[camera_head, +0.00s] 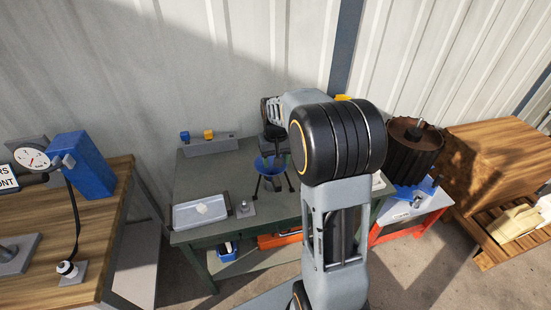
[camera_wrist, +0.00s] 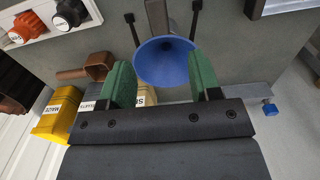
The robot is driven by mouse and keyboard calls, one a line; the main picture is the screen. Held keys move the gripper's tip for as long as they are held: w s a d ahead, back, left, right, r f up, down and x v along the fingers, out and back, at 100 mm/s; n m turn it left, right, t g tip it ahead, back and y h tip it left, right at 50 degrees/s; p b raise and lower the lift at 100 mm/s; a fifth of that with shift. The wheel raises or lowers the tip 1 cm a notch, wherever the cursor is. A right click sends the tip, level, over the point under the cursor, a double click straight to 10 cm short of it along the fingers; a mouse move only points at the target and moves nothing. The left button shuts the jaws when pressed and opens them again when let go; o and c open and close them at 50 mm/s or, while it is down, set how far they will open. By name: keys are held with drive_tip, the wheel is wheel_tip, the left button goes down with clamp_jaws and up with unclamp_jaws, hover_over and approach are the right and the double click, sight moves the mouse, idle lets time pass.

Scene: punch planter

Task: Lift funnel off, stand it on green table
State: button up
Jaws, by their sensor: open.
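The blue funnel (camera_head: 266,164) is on the green table (camera_head: 222,172), wide mouth up, among thin dark legs (camera_head: 257,186). Its lower part and what bears it are mostly hidden. In the wrist view the funnel (camera_wrist: 165,62) shows its round blue mouth between my green finger pads. My gripper (camera_wrist: 160,68) is open, with one pad on either side of the rim; whether they touch it I cannot tell. In the head view my gripper (camera_head: 273,146) is above the funnel, partly hidden by my arm.
A grey rack (camera_head: 210,147) with blue and yellow pieces is at the back. A yellow box (camera_wrist: 58,115) and brown spout (camera_wrist: 98,66) show in the wrist view.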

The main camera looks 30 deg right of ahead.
sight(276, 184)
wheel_tip(276, 184, down, 13)
drive_tip(key=shift+b, duration=0.3)
drive_tip(key=shift+c, duration=0.3)
clamp_jaws()
drive_tip(key=shift+r, duration=0.1)
idle(0.4)
drive_tip(key=shift+r, duration=0.1)
drive_tip(key=shift+r+p, duration=3.65)
drive_tip(key=shift+r, duration=1.2)
